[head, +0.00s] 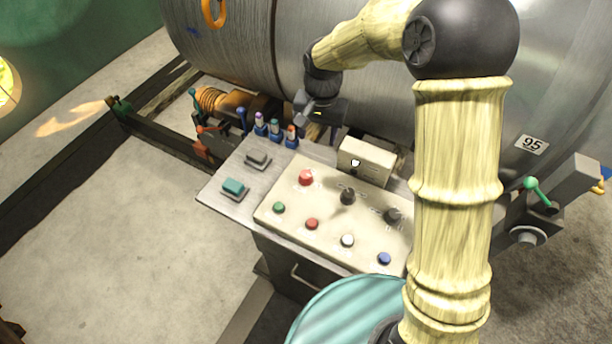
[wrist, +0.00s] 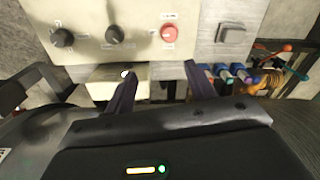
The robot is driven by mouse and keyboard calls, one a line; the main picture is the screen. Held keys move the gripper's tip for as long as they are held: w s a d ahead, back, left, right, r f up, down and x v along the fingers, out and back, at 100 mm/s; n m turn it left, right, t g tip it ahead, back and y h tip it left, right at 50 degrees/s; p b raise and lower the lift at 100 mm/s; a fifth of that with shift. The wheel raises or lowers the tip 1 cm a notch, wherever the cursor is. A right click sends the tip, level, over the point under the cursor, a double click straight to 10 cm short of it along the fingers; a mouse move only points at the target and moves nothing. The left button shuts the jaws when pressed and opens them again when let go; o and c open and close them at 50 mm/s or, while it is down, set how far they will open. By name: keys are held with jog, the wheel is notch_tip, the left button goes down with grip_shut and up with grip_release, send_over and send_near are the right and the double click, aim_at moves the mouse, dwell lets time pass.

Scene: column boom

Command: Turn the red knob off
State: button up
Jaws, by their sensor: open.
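The red knob (head: 306,177) is round and sits at the upper left of the cream control panel (head: 330,222). In the wrist view the red knob (wrist: 169,32) shows near the top centre, beyond my fingertips. My gripper (head: 321,122) is above the back edge of the console, behind the red knob and apart from it. In the wrist view my gripper (wrist: 160,72) has its two dark fingers spread with nothing between them. Two black knobs stand right of the red knob in the head view, a middle one (head: 347,196) and a right one (head: 392,215).
A cream box (head: 367,162) rises at the panel's back. Small bottles (head: 275,128) stand beside it. Green (head: 279,207), red (head: 312,223), white (head: 348,240) and blue (head: 384,258) buttons line the front. A large metal tank (head: 235,60) is behind. Space above the panel's left is clear.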

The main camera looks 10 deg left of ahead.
aim_at(306, 174)
jog(key=shift+w+a+f, duration=0.15)
jog(key=shift+w+a, duration=0.05)
jog(key=shift+a, duration=0.4)
jog(key=shift+w+a+f, duration=0.15)
jog(key=shift+a, duration=0.45)
jog(key=shift+f, duration=0.1)
jog(key=f+p, duration=0.1)
jog(key=f, duration=0.4)
jog(key=f+p, duration=0.1)
jog(key=f, duration=0.4)
jog(key=f+p, duration=0.1)
jog(key=f, duration=0.5)
jog(key=shift+s+a+p, duration=0.1)
jog(key=shift+a+p, duration=0.2)
jog(key=shift+f, duration=0.65)
jog(key=c, duration=1)
